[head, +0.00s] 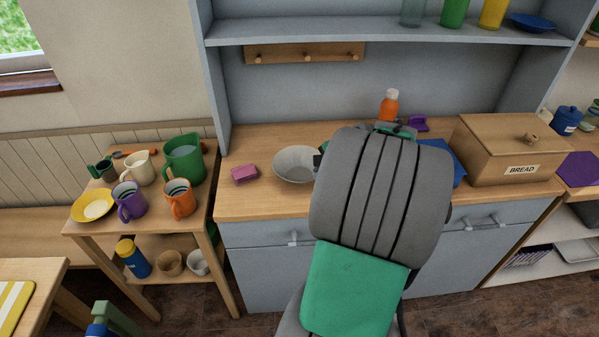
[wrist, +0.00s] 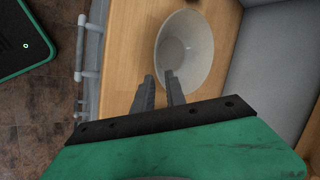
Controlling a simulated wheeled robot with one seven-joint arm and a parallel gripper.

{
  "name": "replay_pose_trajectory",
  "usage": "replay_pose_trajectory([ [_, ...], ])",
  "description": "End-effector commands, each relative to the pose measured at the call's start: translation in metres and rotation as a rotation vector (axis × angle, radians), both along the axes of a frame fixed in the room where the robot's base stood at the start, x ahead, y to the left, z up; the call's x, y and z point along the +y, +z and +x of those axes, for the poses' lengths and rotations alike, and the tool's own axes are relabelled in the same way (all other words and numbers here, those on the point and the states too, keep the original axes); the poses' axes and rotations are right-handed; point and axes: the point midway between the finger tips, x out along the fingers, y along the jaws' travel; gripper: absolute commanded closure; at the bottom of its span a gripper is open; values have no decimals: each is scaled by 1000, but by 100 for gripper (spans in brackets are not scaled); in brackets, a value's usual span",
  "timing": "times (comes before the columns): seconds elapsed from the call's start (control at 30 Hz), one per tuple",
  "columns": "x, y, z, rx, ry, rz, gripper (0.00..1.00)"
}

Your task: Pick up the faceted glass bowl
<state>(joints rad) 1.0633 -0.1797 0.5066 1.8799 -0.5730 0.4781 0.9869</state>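The glass bowl (head: 293,166) is pale and grey-white and stands upright on the wooden counter, left of my arm in the head view. My arm covers its right edge there. In the wrist view the bowl (wrist: 184,45) lies just ahead of my gripper (wrist: 159,77), and its inside shows empty. The two fingers are apart, with a narrow gap. The right finger overlaps the bowl's near rim and the left finger is just outside it. I cannot tell whether either touches the bowl. In the head view my arm mostly hides the gripper.
A pink block (head: 244,174) lies left of the bowl. An orange bottle (head: 389,105) stands behind my arm, and a bread box (head: 508,148) is at right. A side table (head: 153,213) holds mugs and a green jug (head: 184,160). A shelf (head: 390,30) runs above the counter.

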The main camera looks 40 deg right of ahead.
Motion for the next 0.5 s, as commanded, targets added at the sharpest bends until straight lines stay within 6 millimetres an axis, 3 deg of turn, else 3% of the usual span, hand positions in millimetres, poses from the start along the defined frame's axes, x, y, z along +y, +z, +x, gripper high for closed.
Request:
replay_pose_trajectory([
  [0.5,3,-60,42,2,2,-1,84],
])
